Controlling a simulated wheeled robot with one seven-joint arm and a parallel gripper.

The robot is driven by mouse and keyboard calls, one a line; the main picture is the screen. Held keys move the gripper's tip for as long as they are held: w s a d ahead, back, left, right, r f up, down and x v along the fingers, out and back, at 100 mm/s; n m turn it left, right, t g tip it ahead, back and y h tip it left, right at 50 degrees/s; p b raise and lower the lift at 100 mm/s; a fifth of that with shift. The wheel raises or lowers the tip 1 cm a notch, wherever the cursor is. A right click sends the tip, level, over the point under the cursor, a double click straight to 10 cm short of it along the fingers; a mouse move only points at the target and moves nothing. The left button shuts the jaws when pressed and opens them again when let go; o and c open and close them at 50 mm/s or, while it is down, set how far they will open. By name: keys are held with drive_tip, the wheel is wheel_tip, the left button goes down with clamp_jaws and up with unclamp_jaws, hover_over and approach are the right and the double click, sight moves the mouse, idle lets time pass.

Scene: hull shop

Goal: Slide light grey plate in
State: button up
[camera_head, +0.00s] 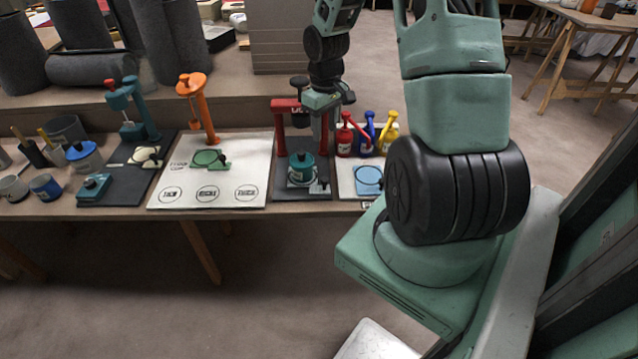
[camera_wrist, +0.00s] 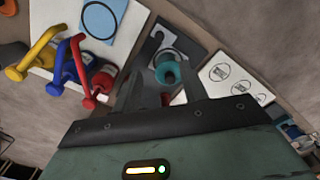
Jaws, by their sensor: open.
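The light grey plate (camera_head: 318,188) lies on a dark mat (camera_head: 290,193) at a red press stand (camera_head: 283,108), with a small dark knob at its right side. A teal lidded pot (camera_head: 301,168) stands over it and hides much of it. In the wrist view the teal pot (camera_wrist: 168,68) shows beyond my fingers; I cannot make out the plate clearly there. My gripper (camera_head: 321,135) points down beside the red press, above and behind the plate. Its fingers (camera_wrist: 163,80) are apart, with nothing seen held between them.
Left is a white board with circles (camera_head: 165,197), an orange stand (camera_head: 197,105) and a green plate (camera_head: 208,158). A teal stand (camera_head: 132,108) is farther left.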

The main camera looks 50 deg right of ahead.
sight(324, 179)
wheel_tip(324, 179, down, 17)
drive_tip(key=shift+f+b, duration=0.2)
drive_tip(key=shift+b, duration=0.55)
